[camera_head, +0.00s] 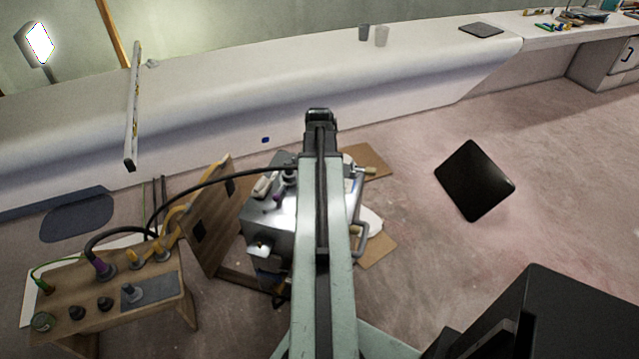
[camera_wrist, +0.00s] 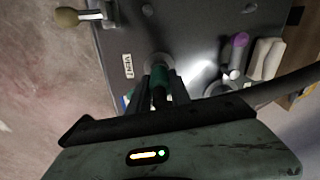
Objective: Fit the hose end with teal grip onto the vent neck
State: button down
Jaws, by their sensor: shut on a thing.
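My gripper (camera_wrist: 160,84) is shut on the teal grip (camera_wrist: 159,92) of the hose end in the wrist view. The black hose (camera_wrist: 285,86) runs off to the right from behind my gripper. A round grey neck (camera_wrist: 156,59) beside the "VENT" label (camera_wrist: 128,66) lies just beyond the teal grip. It lines up roughly with the grip, but I cannot tell whether the hose end touches it or is around it. In the head view, the metal tank (camera_head: 272,222) stands partly behind my arm. My gripper and the hose end are hidden there by my arm.
A purple-marked fitting (camera_wrist: 240,40) and a pale block (camera_wrist: 265,58) are on the tank top. A brass-coloured knob (camera_wrist: 68,17) sticks out at its edge. A wooden bench (camera_head: 65,305) with several fittings stands left. A black panel (camera_head: 474,181) lies right, amid open floor.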

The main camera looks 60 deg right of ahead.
jog(key=shift+f, duration=0.1)
jog(key=shift+f+b, duration=0.5)
jog(key=shift+b, duration=0.15)
jog(key=c, duration=0.6)
grip_release()
jog(key=shift+o, duration=0.2)
jog(key=shift+r, duration=0.1)
notch_tip(320, 180, up, 9)
jog(key=p, duration=0.8)
jog(key=shift+f+p, duration=0.2)
jog(key=shift+p, duration=0.2)
jog(key=shift+f, duration=0.1)
